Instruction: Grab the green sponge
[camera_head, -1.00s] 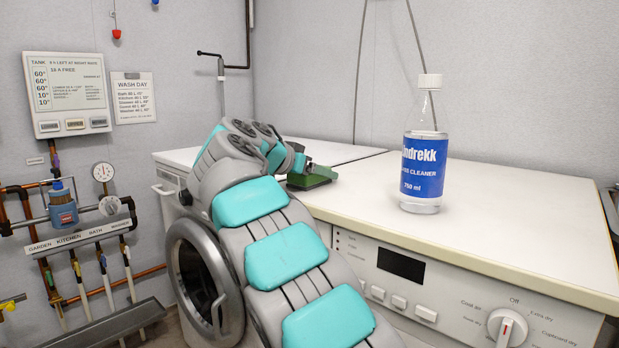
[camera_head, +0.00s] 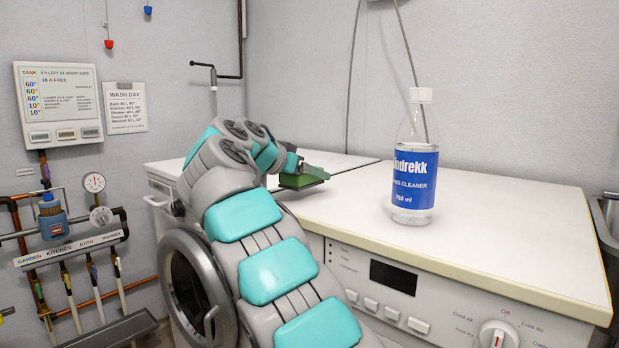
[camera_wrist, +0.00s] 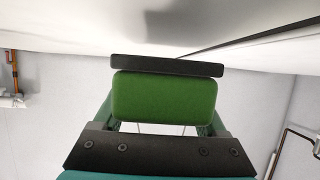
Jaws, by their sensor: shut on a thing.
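The green sponge (camera_wrist: 164,98) is a rounded block that fills the middle of the wrist view. It sits between the jaws of my gripper (camera_wrist: 165,100), against the dark far finger bar. In the head view the sponge (camera_head: 300,181) shows at the end of my arm, over the white machine top near the back. My gripper (camera_head: 305,175) is shut on it. Whether the sponge still touches the top below it cannot be told.
A clear bottle with a blue label (camera_head: 414,175) stands on the white worktop (camera_head: 500,235) to the right of my gripper. An open round machine door (camera_head: 195,290) is at the front left. The worktop between is clear.

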